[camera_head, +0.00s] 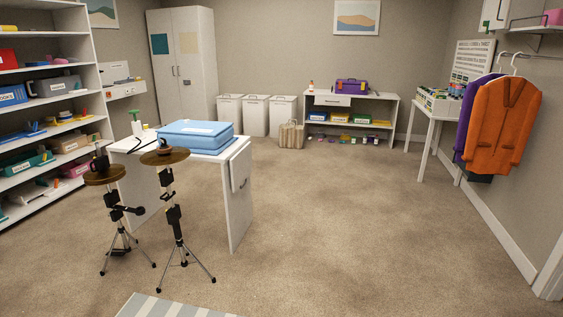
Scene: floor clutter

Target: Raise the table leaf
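A white table (137,148) stands left of centre. A white panel that looks like its leaf (240,169) hangs down at the table's right end, above the end support (240,220). A closed blue suitcase (196,136) lies flat on the tabletop, close to the end with the hanging panel. A bottle with a green top (136,127) stands at the table's back left. Neither of my grippers is in view.
Two tripod stands with round brown tops (165,157) (104,176) stand in front of the table. A striped rug (165,307) lies at the bottom. Shelves (98,72) line the left wall. Carpet (360,220) right of the table is clear.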

